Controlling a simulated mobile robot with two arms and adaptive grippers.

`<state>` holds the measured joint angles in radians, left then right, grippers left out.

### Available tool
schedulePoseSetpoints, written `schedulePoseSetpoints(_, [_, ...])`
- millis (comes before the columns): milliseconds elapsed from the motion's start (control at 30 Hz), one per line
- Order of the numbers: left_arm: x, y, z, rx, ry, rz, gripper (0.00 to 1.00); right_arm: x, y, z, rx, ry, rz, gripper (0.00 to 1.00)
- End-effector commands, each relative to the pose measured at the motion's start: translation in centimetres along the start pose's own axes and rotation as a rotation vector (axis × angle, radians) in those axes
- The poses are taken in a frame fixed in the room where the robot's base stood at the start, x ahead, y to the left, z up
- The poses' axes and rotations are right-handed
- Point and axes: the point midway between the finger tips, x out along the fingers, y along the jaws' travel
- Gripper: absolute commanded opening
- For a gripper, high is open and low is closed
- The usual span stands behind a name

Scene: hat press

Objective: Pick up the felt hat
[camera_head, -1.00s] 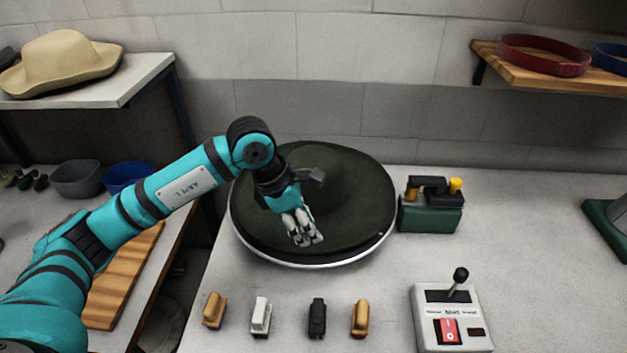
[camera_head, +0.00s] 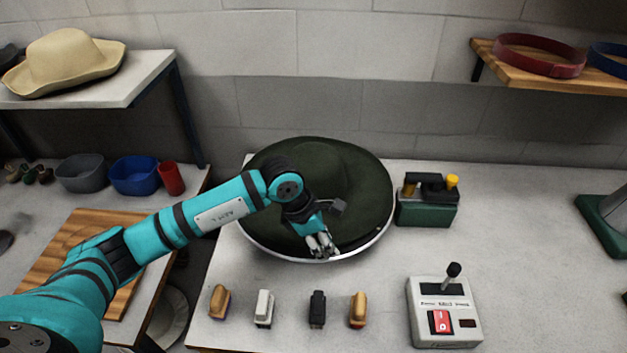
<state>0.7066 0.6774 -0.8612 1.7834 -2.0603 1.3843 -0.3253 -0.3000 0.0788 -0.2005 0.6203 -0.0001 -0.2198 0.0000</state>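The dark green felt hat (camera_head: 350,180) lies on a round base with a pale rim (camera_head: 372,246) on the worktable. Its wide brim spreads out around a low crown. My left gripper (camera_head: 322,253) is over the front edge of the brim, pointing down. Its fingers look close together, but I cannot tell whether the brim is between them. My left wrist and forearm hide the left front part of the hat. My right gripper does not show.
Several small brushes (camera_head: 318,309) stand along the table's front. A control box (camera_head: 440,312) with a lever and red switch is at the front right. A green tool (camera_head: 428,202) stands right of the hat. A tan hat (camera_head: 65,62) is on the left shelf.

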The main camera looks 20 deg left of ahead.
Motion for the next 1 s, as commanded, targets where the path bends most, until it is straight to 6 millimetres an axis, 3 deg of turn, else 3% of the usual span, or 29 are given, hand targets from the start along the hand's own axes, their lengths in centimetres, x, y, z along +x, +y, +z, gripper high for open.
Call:
schedulePoseSetpoints(33, [0.0,0.0,0.0,0.0,0.0,0.0,0.25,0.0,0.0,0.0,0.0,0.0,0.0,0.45])
schedulePoseSetpoints(233, [-0.1,0.0,0.0,0.0,0.0,0.0,0.0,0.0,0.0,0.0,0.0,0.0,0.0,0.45])
schedulePoseSetpoints(733, [-0.6,0.1,0.3,0.002,-0.003,0.004,0.0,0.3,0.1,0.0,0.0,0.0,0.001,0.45])
schedulePoseSetpoints(1000, [-5.1,0.2,2.2,0.005,-0.005,0.009,0.0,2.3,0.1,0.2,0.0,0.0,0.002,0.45])
